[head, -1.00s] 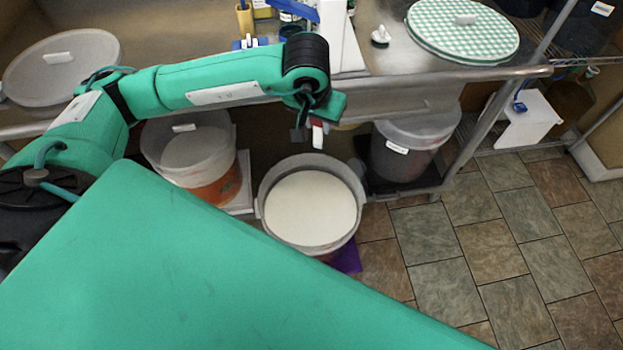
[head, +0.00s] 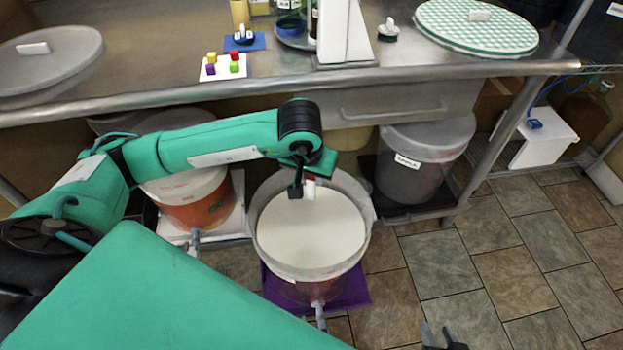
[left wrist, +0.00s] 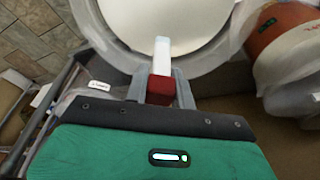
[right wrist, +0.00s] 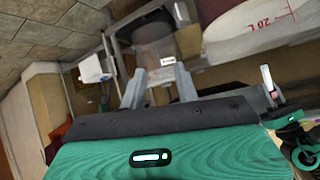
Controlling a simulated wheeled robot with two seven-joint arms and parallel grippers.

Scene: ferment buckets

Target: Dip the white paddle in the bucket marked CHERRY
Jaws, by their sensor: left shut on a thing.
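My left gripper (head: 303,186) is shut on the red grip of the white paddle (left wrist: 162,54). The red grip sits between its fingers (left wrist: 161,90) in the left wrist view. The paddle hangs over the middle bucket (head: 367,215), which is full of pale liquid and stands on a purple mat. I cannot tell whether the paddle's tip touches the liquid. No CHERRY marking is readable on this bucket. My right gripper (head: 442,339) is low at the head view's bottom edge. In the right wrist view it is open and empty (right wrist: 160,88).
An orange-filled bucket (head: 190,208) stands left on a white mat. A grey bucket (head: 430,150) with an unreadable label stands right on a dark mat. A steel table (head: 200,92) overhangs behind, with lids, a scale and small blocks on it. Tiled floor (head: 490,270) is clear at right.

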